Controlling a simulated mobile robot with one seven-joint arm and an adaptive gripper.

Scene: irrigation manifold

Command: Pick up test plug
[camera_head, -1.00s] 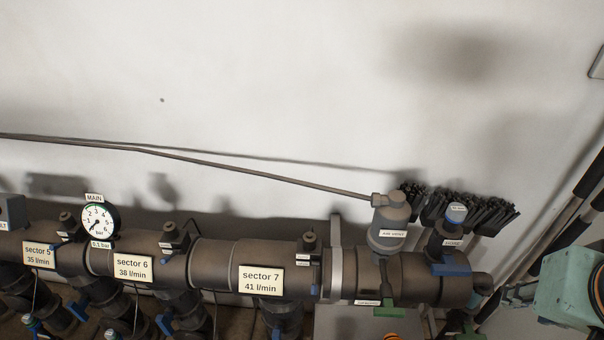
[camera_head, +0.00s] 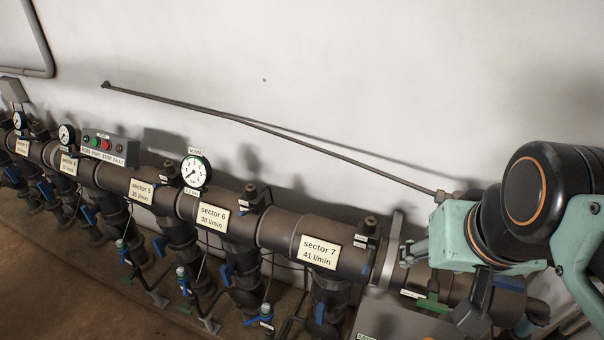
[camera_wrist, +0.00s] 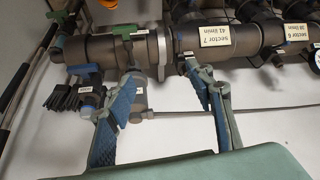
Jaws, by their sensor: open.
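I cannot read a label naming the test plug. A small blue-capped fitting (camera_wrist: 87,97) with a white tag, which may be it, stands by the pipe's end in the wrist view, left of my gripper. My arm hides that spot in the head view. My gripper (camera_wrist: 163,78) is open, its two blue-padded fingers apart with nothing held between them. The grey air vent (camera_wrist: 138,97) shows behind and beside the left finger. In the head view my gripper (camera_head: 410,252) is at the right end of the manifold.
The manifold pipe (camera_head: 285,236) carries the sector 7 plate (camera_head: 319,252), a green-handled valve (camera_head: 432,300) and a pressure gauge (camera_head: 195,171). Black brushes (camera_wrist: 62,97) sit beside the blue-capped fitting. A thin tube (camera_head: 270,128) runs along the wall.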

